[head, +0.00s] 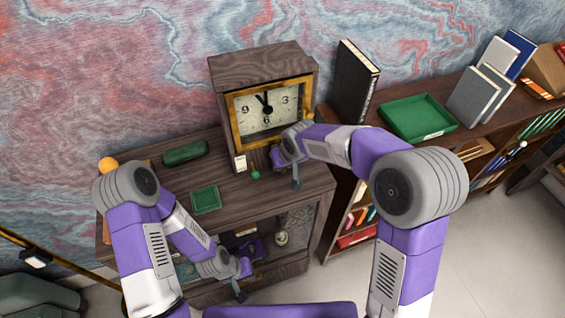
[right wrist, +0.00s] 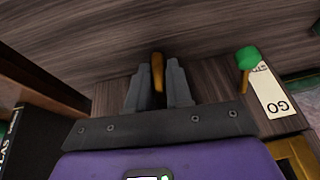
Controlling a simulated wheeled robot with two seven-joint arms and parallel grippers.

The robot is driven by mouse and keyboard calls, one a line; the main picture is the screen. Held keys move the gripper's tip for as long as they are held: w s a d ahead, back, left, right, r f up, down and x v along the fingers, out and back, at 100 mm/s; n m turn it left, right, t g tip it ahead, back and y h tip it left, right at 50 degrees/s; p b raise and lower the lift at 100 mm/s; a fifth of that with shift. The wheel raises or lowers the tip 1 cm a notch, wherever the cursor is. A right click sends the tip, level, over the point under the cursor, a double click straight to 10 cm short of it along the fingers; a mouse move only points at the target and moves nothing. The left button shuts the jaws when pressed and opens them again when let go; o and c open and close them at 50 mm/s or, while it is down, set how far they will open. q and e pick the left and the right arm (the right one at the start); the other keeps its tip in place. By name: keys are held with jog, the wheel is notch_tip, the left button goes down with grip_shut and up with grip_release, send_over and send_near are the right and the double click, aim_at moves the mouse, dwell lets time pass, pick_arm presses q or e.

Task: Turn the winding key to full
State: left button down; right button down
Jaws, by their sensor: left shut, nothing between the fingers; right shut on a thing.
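The wooden clock (head: 262,60) stands on the cabinet at the wall, its brass-framed dial (head: 265,108) facing me. My right gripper (head: 278,157) is at the lower right of the clock front. In the right wrist view its grey fingers (right wrist: 160,88) are shut on a brass piece, apparently the winding key (right wrist: 158,70). The key's far end and its turn angle cannot be made out. A green knob on a brass stem (right wrist: 246,60) sits beside a white GO label (right wrist: 271,92). My left gripper (head: 247,262) is shut and empty, low before the cabinet front.
A green case (head: 185,153), a small green tray (head: 205,199) and an orange ball (head: 108,164) are on the cabinet top (head: 225,185). To the right, a black book (head: 354,82) and a large green tray (head: 418,118) stand on a low shelf.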

jog(key=shift+d+m+g+y+b, duration=0.15)
jog(key=shift+m+g+y+b, duration=0.2)
jog(key=shift+y, duration=0.95)
jog(key=c, duration=1.1)
grip_release()
jog(key=shift+v, duration=3.8)
jog(key=shift+d, duration=0.1)
